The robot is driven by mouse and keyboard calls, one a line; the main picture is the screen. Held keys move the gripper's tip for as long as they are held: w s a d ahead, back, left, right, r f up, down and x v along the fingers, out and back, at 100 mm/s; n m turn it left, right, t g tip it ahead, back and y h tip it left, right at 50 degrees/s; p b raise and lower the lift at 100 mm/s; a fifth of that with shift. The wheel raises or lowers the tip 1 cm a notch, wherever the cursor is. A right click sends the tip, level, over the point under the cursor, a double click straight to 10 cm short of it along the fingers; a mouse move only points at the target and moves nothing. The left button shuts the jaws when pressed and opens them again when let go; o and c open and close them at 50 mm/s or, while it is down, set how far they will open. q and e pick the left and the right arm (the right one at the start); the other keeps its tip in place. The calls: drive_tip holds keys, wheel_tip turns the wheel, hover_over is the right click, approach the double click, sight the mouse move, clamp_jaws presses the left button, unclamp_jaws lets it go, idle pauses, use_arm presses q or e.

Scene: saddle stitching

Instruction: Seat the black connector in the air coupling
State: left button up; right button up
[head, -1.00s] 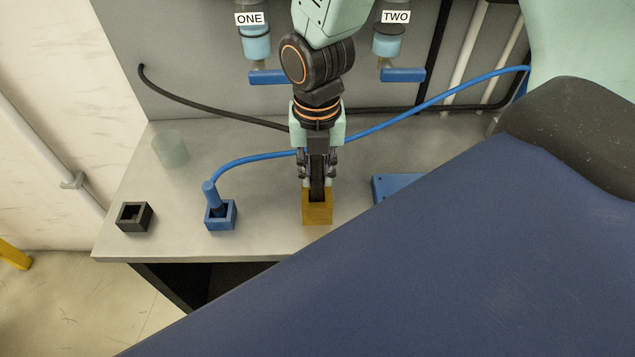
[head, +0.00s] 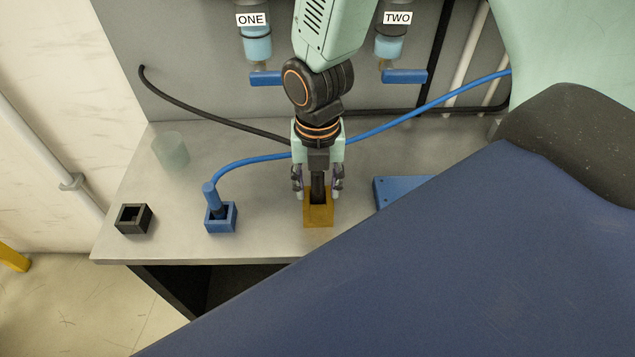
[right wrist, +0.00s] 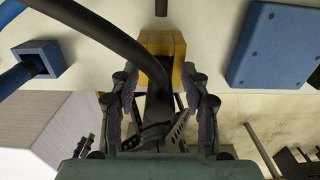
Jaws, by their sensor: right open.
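The black connector (head: 317,186) stands in the yellow-brown square socket block (head: 318,215) on the bench, which I take for the air coupling. It looks upright; how deep it sits is hidden. A black hose runs from it, and shows large in the right wrist view (right wrist: 110,38). My right gripper (head: 317,192) points down over the block. Its fingers are open, one on each side of the connector, with gaps visible. In the right wrist view the fingers (right wrist: 160,112) stand apart around the connector, and the yellow block (right wrist: 163,44) lies beyond. My left gripper is not in view.
A blue socket (head: 221,218) holds a blue connector (head: 211,195) with a blue hose. An empty black socket (head: 134,218) stands further left. A blue plate (head: 398,190) lies right of the gripper. Valves labelled ONE (head: 257,47) and TWO (head: 390,45) are behind.

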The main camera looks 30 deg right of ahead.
wheel_tip(320, 180, up, 12)
drive_tip(key=shift+f+p, duration=0.15)
drive_tip(key=shift+p, duration=0.9)
drive_tip(key=shift+r, duration=0.25)
drive_tip(key=shift+s, duration=0.1)
drive_tip(key=shift+f, duration=0.1)
